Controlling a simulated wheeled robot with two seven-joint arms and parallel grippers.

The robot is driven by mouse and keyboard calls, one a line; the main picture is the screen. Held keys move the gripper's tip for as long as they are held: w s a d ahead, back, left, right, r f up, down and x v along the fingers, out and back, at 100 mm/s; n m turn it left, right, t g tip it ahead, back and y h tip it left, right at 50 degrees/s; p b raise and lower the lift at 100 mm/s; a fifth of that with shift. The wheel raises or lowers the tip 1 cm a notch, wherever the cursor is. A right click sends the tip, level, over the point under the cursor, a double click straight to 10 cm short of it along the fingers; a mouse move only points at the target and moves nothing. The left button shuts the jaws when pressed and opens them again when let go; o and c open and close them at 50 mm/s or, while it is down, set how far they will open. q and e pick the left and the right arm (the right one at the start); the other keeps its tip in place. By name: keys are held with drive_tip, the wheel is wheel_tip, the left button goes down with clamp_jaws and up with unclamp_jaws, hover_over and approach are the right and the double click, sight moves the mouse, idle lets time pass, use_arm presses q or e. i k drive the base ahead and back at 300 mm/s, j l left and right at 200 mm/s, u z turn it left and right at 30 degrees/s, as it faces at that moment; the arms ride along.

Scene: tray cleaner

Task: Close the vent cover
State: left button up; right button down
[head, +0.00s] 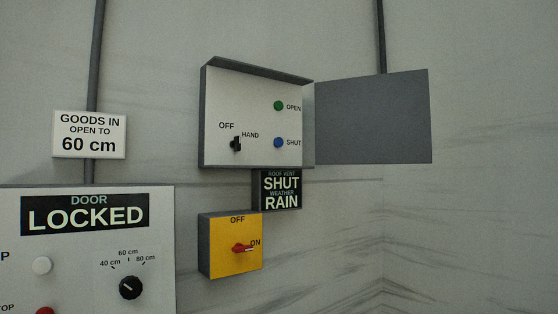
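A grey box (258,155) on the wall has a white panel with a green OPEN button (278,106), a blue SHUT button (278,142) and a small black OFF/HAND switch (236,144). I cannot tell clearly which mark the switch points to. The flat grey cover (372,118) joins the box at its right edge. It stands swung wide open to the right, so the panel is uncovered. Neither of my grippers is in view.
Below the box, a black sign (281,190) reads roof vent SHUT, weather RAIN. A yellow box (220,260) has a red switch (242,248) turned towards ON. A door panel (185,195) reading LOCKED is at lower left, under a GOODS IN sign (90,134). Space right of the cover is clear.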

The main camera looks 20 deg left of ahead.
sight(385, 119)
drive_tip(key=i+l, duration=0.2)
drive_tip(key=i, duration=0.5)
drive_tip(key=i+l+z, duration=0.15)
drive_tip(key=i, duration=0.55)
